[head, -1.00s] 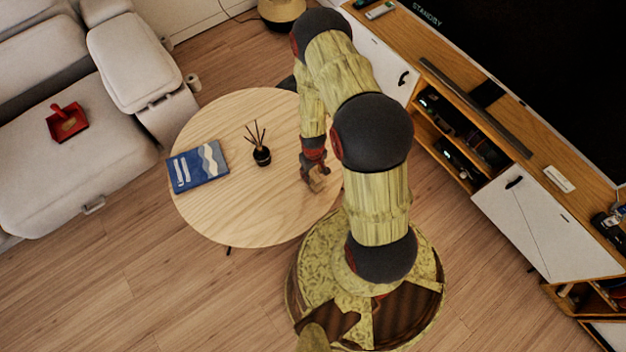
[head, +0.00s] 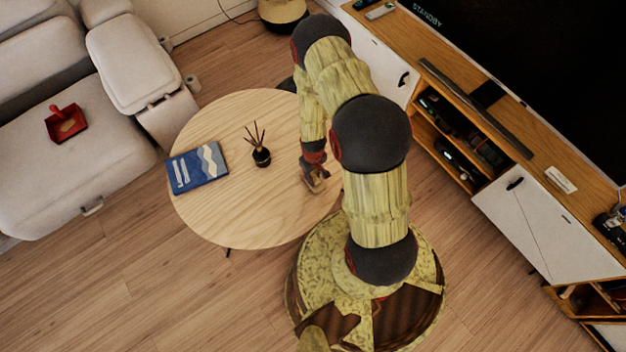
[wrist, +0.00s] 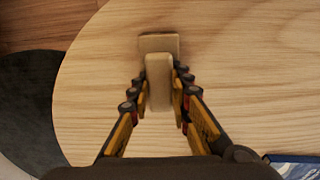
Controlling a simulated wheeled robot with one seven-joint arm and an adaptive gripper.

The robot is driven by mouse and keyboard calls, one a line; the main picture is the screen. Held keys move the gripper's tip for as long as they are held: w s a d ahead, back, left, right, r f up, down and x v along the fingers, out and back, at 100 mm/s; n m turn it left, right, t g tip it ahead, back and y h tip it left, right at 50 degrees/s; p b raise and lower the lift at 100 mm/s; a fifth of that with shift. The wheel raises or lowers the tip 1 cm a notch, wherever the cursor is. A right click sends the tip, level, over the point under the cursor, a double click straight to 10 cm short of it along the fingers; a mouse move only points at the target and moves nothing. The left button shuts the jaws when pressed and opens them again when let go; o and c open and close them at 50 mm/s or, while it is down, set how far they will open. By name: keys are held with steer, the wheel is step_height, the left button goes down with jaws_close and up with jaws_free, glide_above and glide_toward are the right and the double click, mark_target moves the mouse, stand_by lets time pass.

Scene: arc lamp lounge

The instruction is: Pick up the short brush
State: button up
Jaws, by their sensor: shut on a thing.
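The short brush (wrist: 159,75) is a pale wooden piece seen from above in the wrist view, with a wider block at its far end. My gripper (wrist: 160,102) is shut on it, a finger on each side. In the head view my gripper (head: 314,176) is low over the right part of the round table, and only a little of the brush shows there. I cannot tell whether the brush touches the table top.
The round wooden table (head: 215,222) also holds a blue book (head: 197,167) and a dark reed diffuser (head: 261,156), both left of my gripper. A red dustpan (head: 68,123) lies on the grey sofa (head: 60,185). A TV cabinet (head: 530,215) stands to the right.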

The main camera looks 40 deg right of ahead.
jaws_close()
steer(key=shift+r, duration=0.1)
steer(key=shift+r+p, duration=0.35)
steer(key=shift+r, duration=0.15)
step_height(320, 180, up, 3)
steer(key=shift+f+p, duration=0.2)
steer(key=shift+p, duration=0.5)
steer(key=s+a+r+p, duration=0.3)
steer(key=s+r, duration=0.6)
steer(key=s, duration=0.4)
steer(key=shift+s+a+r+p, duration=0.15)
steer(key=shift+s+a+p, duration=0.1)
steer(key=shift+a+p, duration=0.2)
